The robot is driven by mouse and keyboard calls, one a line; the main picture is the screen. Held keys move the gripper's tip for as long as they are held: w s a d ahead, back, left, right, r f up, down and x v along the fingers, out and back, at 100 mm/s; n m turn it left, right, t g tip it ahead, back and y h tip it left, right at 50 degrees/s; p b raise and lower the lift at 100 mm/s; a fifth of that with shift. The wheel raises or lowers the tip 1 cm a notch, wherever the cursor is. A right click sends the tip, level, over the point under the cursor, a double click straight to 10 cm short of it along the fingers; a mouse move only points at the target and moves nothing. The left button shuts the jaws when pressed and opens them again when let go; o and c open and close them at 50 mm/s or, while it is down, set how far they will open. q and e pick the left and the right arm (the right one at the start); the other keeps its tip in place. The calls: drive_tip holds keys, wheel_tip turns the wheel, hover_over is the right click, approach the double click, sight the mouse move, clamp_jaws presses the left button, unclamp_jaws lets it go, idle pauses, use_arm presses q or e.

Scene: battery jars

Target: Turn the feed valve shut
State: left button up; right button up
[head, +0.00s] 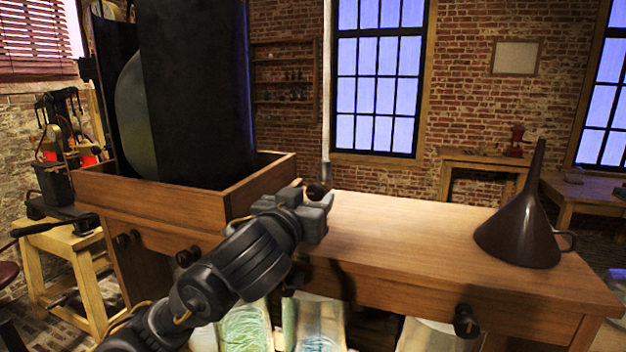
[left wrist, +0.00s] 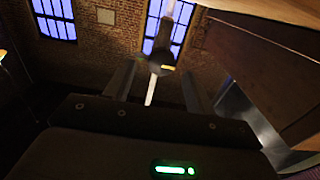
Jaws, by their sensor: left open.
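What looks like the feed valve (head: 316,190) is a small dark fitting at the lower end of a thin pale vertical pipe (head: 327,90). My left gripper (head: 318,205) is at it, over the near side of the wooden bench. In the left wrist view, the dark valve (left wrist: 155,57) with a small yellow mark shows just beyond and between the two fingers of my left gripper (left wrist: 157,82). The fingers stand apart and are not closed on it. Whether they touch it, I cannot tell. The gripper partly hides the valve in the head view. My right gripper is not in view.
A large dark tank (head: 200,90) stands in a wooden tray (head: 265,186) to the left. A brown funnel (head: 525,225) stands on the bench (head: 410,235) at the right. Dark knobs (head: 466,321) stick out of the bench front. The bench middle is clear.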

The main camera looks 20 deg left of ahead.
sight(314, 192)
use_arm(q)
drive_tip(key=w, duration=0.5)
drive_tip(key=shift+d+p, duration=0.1)
drive_tip(key=shift+p, duration=0.2)
